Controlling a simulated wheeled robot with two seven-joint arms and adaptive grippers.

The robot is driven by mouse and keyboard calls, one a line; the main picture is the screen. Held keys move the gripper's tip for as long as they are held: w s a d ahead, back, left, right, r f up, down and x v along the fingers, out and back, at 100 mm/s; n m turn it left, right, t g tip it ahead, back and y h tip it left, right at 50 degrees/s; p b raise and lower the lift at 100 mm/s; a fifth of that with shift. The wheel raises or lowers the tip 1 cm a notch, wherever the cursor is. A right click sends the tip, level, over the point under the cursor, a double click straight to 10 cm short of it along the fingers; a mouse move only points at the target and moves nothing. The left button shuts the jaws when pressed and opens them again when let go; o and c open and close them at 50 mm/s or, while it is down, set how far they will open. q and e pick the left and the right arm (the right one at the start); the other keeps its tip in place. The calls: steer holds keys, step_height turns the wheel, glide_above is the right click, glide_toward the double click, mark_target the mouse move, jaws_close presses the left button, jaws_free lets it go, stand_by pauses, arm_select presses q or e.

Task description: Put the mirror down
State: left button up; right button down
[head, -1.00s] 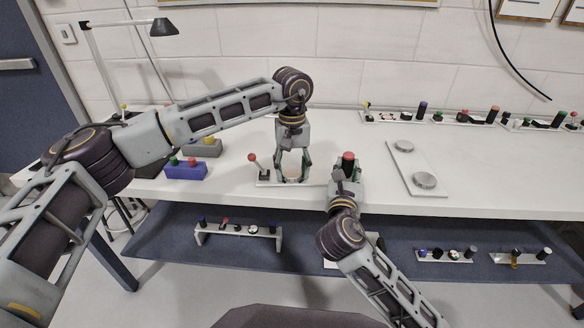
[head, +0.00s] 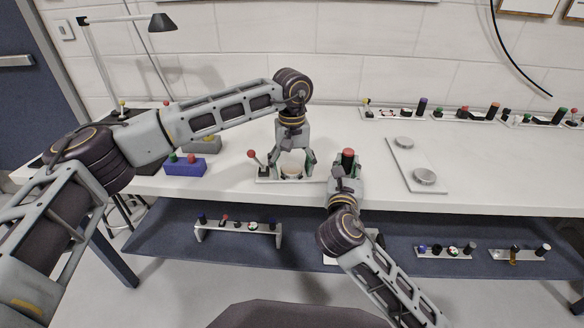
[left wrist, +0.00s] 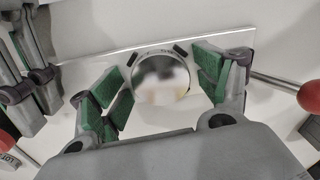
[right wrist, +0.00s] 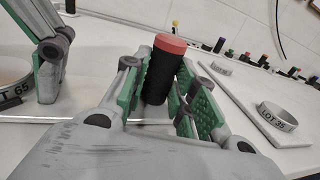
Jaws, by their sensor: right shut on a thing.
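The round mirror (left wrist: 160,82) rests flat on a white plate (left wrist: 200,38), its shiny face up. In the head view the mirror (head: 291,170) is pale and lies between the fingers of my left gripper (head: 295,168). That gripper is open, with a green pad on either side of the mirror and a small gap. In the right wrist view the mirror's rim (right wrist: 12,82) carries a lot label. My right gripper (right wrist: 168,98) is shut on a black handle with a red cap (right wrist: 163,68), which stands at the plate's right end. The handle's lower part is hidden.
A red-ball lever (head: 252,155) stands at the plate's left end. A blue block (head: 186,167) with knobs is further left. A white board (head: 404,165) with two discs is to the right. Small fixtures (head: 445,113) line the wall. The table's front edge is close.

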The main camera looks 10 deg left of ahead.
mark_target(292, 168)
arm_select(q)
step_height(292, 168, up, 13)
steer(key=shift+r, duration=0.2)
stand_by(0.6)
stand_by(0.8)
